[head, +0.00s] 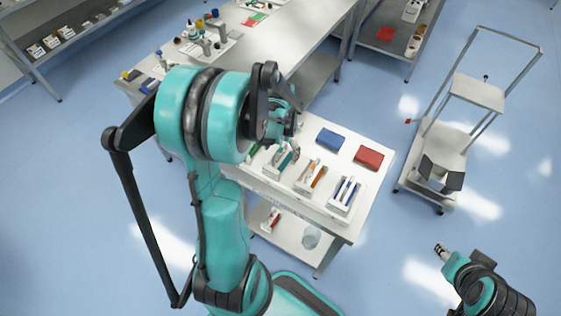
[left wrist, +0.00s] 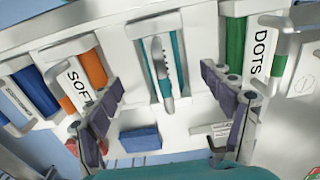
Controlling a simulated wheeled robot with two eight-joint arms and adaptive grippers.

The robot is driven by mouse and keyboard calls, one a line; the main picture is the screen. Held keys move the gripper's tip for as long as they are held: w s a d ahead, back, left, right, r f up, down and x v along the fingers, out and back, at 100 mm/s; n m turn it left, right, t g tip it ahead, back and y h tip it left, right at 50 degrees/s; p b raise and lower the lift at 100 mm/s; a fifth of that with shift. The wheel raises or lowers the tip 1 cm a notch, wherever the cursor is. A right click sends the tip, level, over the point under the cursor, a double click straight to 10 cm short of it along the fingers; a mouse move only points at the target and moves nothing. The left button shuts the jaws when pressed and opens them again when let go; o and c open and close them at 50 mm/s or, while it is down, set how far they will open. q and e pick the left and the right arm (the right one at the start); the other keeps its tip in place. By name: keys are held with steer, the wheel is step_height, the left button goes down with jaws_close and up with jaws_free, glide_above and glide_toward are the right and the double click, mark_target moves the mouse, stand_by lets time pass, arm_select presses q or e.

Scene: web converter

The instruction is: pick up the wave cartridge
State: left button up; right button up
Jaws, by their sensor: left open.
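No label reading "wave" is legible. A teal cartridge (left wrist: 170,65) with a pale tool-like piece along it sits in a white holder, central in the left wrist view. The teal cartridge (head: 283,160) also shows in the head view, partly behind my left gripper (head: 290,140). In the left wrist view my left gripper (left wrist: 168,115) is open and empty, its fingers on either side of the teal cartridge's line and apart from it. My right gripper (head: 440,250) is small at lower right, over the floor; its jaws are unclear.
Neighbouring holders carry an orange cartridge (left wrist: 90,68) labelled "SOF…", a green one (left wrist: 236,45) labelled "DOTS" and a blue one (left wrist: 38,93). A blue box (head: 330,139) and a red box (head: 368,157) lie behind the holders. A cart (head: 435,150) stands right.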

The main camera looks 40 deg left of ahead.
mark_target(279, 157)
arm_select(q)
steer(key=f+b, duration=0.1)
steer(key=f, duration=0.3)
steer(key=shift+a+f, duration=0.1)
steer(key=shift+a, duration=0.1)
steer(key=c, duration=1.7)
